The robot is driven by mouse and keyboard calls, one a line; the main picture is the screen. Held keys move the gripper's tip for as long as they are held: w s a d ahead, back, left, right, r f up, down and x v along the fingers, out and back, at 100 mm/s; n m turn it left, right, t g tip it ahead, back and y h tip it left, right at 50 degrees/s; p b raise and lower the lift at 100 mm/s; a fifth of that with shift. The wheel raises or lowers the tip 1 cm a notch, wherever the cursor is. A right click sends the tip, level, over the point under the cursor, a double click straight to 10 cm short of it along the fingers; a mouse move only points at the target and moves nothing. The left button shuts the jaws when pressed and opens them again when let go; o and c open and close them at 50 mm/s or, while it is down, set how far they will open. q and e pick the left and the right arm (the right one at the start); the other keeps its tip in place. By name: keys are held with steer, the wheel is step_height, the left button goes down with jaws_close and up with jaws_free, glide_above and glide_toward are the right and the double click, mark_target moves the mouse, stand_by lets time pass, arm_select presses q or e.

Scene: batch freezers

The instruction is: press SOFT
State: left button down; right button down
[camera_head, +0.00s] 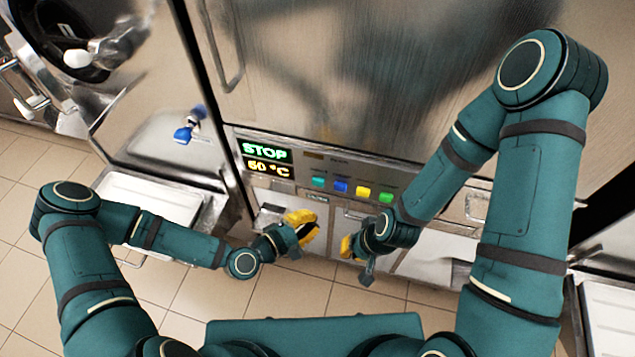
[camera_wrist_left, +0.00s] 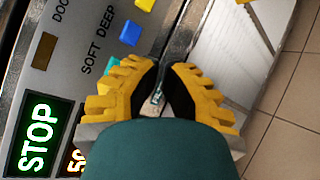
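The control panel (camera_head: 330,173) on the freezer front has a row of buttons: teal (camera_head: 318,182), blue (camera_head: 341,186), yellow (camera_head: 363,192) and green (camera_head: 386,197). In the left wrist view the word SOFT (camera_wrist_left: 92,61) is printed beside the teal button (camera_wrist_left: 111,65), and DEEP beside the blue button (camera_wrist_left: 130,33). My left gripper (camera_head: 313,232) is below the panel, apart from the buttons. Its yellow fingers (camera_wrist_left: 166,68) come close together with a narrow gap, and hold nothing visible. My right gripper (camera_head: 352,248) is lower right of it; its fingers are partly hidden by its wrist.
A display (camera_head: 265,160) left of the buttons reads STOP and a temperature. A blue-handled tap (camera_head: 184,134) is on the machine at left, above a white tray (camera_head: 160,198). Steel drawers and ledges lie below the panel. Tiled floor (camera_head: 305,290) is clear before it.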

mark_target(318, 182)
arm_select(q)
steer(key=w+d+b, duration=0.1)
steer(key=w+d, duration=0.1)
steer(key=w, duration=0.4)
steer(key=shift+w, duration=0.25)
steer(key=shift+w+d, duration=0.1)
stand_by(1.2)
steer(key=shift+w+d+b, duration=0.1)
steer(key=shift+w+b, duration=0.2)
steer(key=shift+b, duration=0.1)
steer(key=shift+w+d+b, duration=0.15)
steer(key=shift+w+b, duration=0.15)
steer(key=shift+w, duration=0.2)
stand_by(0.7)
stand_by(0.3)
steer(key=shift+s+a, duration=0.3)
steer(key=shift+s, duration=0.6)
